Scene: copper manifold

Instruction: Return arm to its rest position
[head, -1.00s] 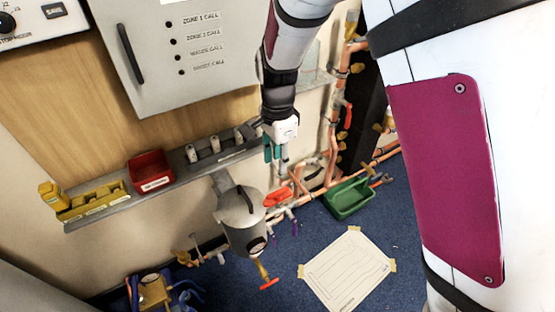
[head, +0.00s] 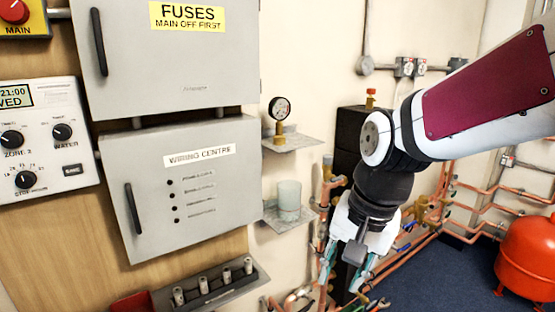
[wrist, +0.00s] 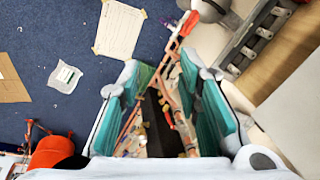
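My gripper (head: 342,282) points downward in front of the copper pipework in the head view, its teal-padded fingers apart. In the wrist view my gripper (wrist: 168,110) shows both teal fingers spread wide with nothing between them. Copper pipes and a dark panel show far below through the gap. My arm reaches in from the right of the head view and bends down at the wrist.
A grey wiring centre box (head: 190,190) and a fuse box (head: 170,55) hang on the left. Small shelves hold a gauge (head: 279,108) and a translucent cup (head: 289,196). A red vessel (head: 527,258) stands right. A paper sheet (wrist: 119,28) lies on the blue floor.

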